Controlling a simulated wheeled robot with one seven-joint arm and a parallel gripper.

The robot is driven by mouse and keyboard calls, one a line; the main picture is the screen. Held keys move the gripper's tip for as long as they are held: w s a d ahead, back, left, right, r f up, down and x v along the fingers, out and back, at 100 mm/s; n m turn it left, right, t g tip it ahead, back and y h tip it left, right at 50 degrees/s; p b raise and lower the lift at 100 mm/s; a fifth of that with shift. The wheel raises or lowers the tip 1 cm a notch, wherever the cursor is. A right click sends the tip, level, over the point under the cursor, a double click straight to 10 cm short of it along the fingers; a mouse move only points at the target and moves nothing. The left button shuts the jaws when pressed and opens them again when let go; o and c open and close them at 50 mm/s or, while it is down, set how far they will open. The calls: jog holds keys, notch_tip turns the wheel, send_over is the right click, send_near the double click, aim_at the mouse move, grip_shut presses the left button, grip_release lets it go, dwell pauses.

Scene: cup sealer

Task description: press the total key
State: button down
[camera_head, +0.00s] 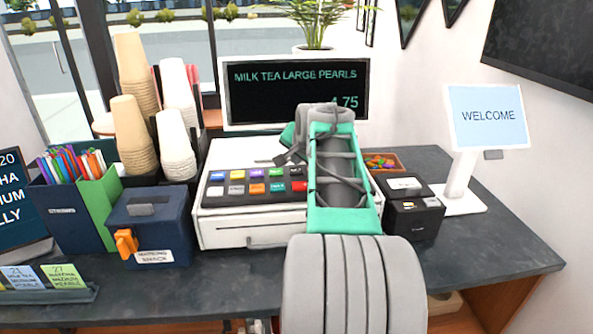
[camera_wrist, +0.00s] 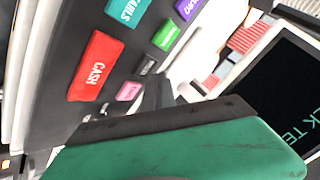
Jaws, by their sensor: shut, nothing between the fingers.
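The cash register (camera_head: 212,226) stands on the counter, with rows of coloured keys on its dark key panel (camera_head: 205,196). My gripper (camera_head: 287,158) is shut and empty above the upper right part of the keys. In the wrist view, its dark finger (camera_wrist: 158,95) covers part of the panel. A red CASH key (camera_wrist: 97,66), a pink key (camera_wrist: 130,91), a green key (camera_wrist: 166,35) and a purple key (camera_wrist: 188,8) show there. I cannot read a total label on any key; my arm hides some keys. The display (camera_head: 290,92) reads MILK TEA LARGE PEARLS with a partly hidden price.
A blue box (camera_head: 150,223) and cup stacks (camera_head: 135,130) stand left of the register. A small black printer (camera_head: 412,210) and a WELCOME screen (camera_head: 488,117) stand to its right. A potted plant (camera_head: 317,22) is behind the display.

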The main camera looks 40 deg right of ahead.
aim_at(298, 172)
jog(key=shift+f, duration=0.1)
jog(key=shift+f+b, duration=0.3)
jog(key=shift+b, duration=0.05)
jog(key=shift+f+b, duration=0.4)
jog(key=shift+f, duration=0.1)
dwell(0.8)
jog(key=shift+r+p, duration=0.6)
jog(key=shift+r, duration=0.25)
jog(key=shift+r, duration=0.1)
notch_tip(298, 172, up, 5)
jog(key=p, duration=0.3)
jog(key=shift+p, duration=0.4)
